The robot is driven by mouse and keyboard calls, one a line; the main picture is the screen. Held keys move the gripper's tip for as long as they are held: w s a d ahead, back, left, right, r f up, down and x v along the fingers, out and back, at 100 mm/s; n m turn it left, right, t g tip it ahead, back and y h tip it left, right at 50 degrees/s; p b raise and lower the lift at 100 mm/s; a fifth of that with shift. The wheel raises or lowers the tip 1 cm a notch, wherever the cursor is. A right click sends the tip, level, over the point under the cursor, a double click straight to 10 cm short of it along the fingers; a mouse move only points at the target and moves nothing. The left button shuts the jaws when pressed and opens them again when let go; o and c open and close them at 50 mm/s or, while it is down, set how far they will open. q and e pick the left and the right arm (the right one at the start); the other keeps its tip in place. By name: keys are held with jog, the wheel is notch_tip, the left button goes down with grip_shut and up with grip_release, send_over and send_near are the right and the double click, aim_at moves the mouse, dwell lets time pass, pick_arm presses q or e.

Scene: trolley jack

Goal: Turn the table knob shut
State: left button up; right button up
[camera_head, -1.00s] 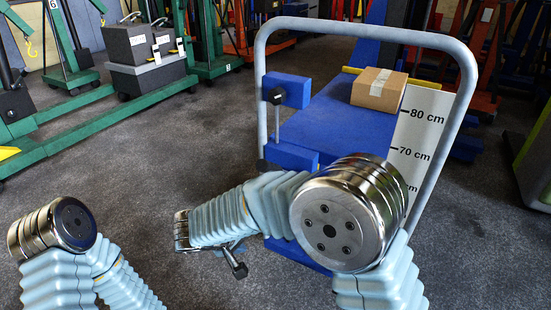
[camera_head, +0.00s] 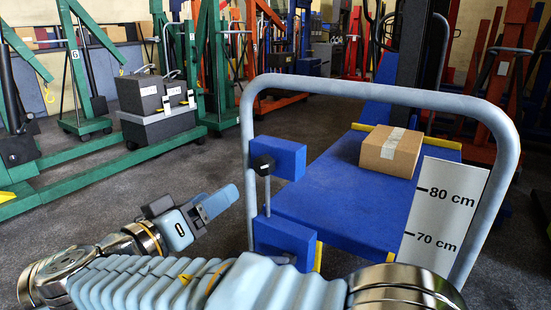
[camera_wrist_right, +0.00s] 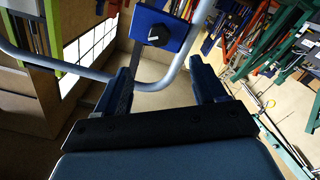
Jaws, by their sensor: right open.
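A black knob (camera_head: 263,165) on a thin rod sits at the upper blue block on the left post of the blue lift table's handle frame. It also shows in the right wrist view (camera_wrist_right: 158,35), against the blue block, beyond the fingers. A second dark knob (camera_head: 285,258) is partly seen on the lower blue block (camera_head: 282,240), just above my arm. I cannot tell which knob is the table knob. My right gripper (camera_head: 205,213) is left of the frame, apart from both knobs. In the wrist view its fingers (camera_wrist_right: 163,85) are open with nothing between them. My left gripper is out of view.
The grey tubular handle (camera_head: 380,95) arches over the blue table top (camera_head: 330,195). A cardboard box (camera_head: 391,151) lies on it, beside a height scale (camera_head: 440,215). Green jacks (camera_head: 90,125) and grey cases (camera_head: 155,110) stand at the left. Floor left of the handle is open.

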aim_at(260, 167)
jog(key=x, duration=1.4)
jog(key=shift+w+d+p, duration=0.2)
jog(key=shift+p, duration=0.1)
jog(key=c, duration=1)
